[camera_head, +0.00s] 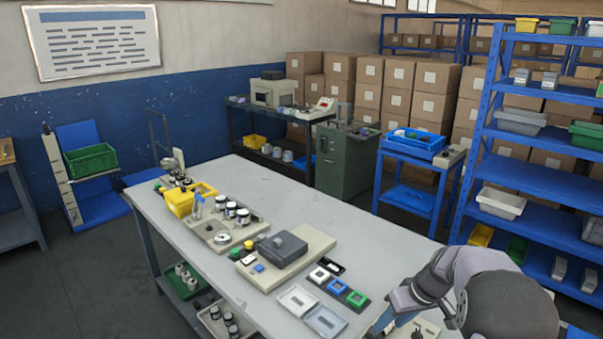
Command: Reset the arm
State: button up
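My arm (472,292) reaches in from the bottom right corner, grey and dark, bent over the near right end of the long grey table (170,238). My gripper (382,322) is low at the bottom edge, beside the grey trays. Its fingers are small and partly cut off by the frame, so I cannot tell whether they are open or shut, or whether they hold anything.
The table bears a yellow bin (181,206), a board with several jars (222,232), a dark grey device (281,248), two small trays (297,299) and coloured square frames (336,287). Blue shelving (485,120) stands right. Bare tabletop lies along the far side.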

jog(key=s+f+m, duration=0.1)
jog(key=s, duration=0.1)
jog(key=s+f+m+g, duration=0.1)
jog(key=s+f, duration=0.1)
jog(key=s+f+m+g, duration=0.1)
jog(key=s+m, duration=0.1)
jog(key=shift+s+f+h, duration=0.1)
jog(key=shift+f+h, duration=0.15)
jog(key=shift+h, duration=0.05)
jog(key=s+m, duration=0.1)
jog(key=s, duration=0.2)
jog(key=s+f+m+g, duration=0.1)
jog(key=s, duration=0.2)
jog(key=s+a+f+g, duration=0.1)
jog(key=s, duration=0.2)
jog(key=shift+s+f+m+h, duration=0.1)
jog(key=shift+s+m+h, duration=0.2)
jog(key=shift+m, duration=0.1)
jog(key=s+a+r+n+g+h, duration=0.15)
jog(key=s+a, duration=0.25)
jog(key=s, duration=0.7)
jog(key=shift+w+a+r+n+t, duration=0.25)
jog(key=shift+a+r+n+t, duration=0.35)
jog(key=shift+a+r, duration=0.4)
jog(key=shift+w+a+r+n+t, duration=0.2)
jog(key=shift+a+r+n+t, duration=0.45)
jog(key=shift+r, duration=0.5)
